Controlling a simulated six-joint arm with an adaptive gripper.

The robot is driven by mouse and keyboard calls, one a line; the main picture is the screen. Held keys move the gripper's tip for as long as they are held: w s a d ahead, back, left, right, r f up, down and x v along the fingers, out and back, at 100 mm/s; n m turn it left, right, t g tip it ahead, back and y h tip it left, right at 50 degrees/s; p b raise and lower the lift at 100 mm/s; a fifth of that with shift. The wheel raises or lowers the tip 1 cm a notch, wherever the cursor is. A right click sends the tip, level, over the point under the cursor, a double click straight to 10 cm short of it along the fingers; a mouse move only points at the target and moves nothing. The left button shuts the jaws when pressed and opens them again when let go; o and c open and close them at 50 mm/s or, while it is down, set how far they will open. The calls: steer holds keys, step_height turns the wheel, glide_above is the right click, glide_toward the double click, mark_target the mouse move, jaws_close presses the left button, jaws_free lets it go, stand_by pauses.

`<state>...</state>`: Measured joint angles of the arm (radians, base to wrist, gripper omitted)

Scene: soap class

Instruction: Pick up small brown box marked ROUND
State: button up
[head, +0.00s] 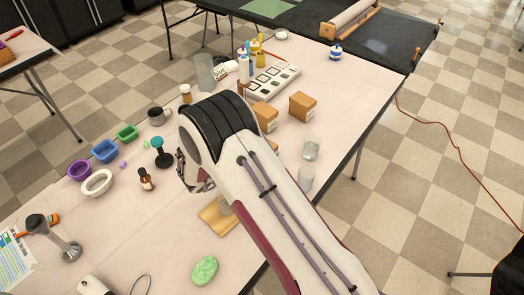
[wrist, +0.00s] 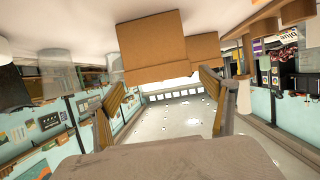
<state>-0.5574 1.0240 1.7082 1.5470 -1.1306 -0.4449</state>
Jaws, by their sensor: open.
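One brown box (head: 302,106) is fully visible to the right of my arm; the other brown box (head: 265,115) is partly hidden behind my arm. I cannot read ROUND on either. In the wrist view, which looks upside down, a larger-looking brown box (wrist: 151,45) overlaps another brown box (wrist: 204,52) beside it. My gripper (wrist: 162,86) is open, with nothing between its fingers. In the head view my gripper (head: 190,168) is mostly hidden by my arm, left of the boxes.
Clear glasses (head: 311,149) stand right of my arm. A sample tray (head: 272,82) and bottles lie behind the boxes. A teal-topped stand (head: 160,150) and a brown bottle (head: 146,180) are left of my gripper.

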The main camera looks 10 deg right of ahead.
steer(key=shift+x, duration=1.15)
steer(key=c, duration=1.3)
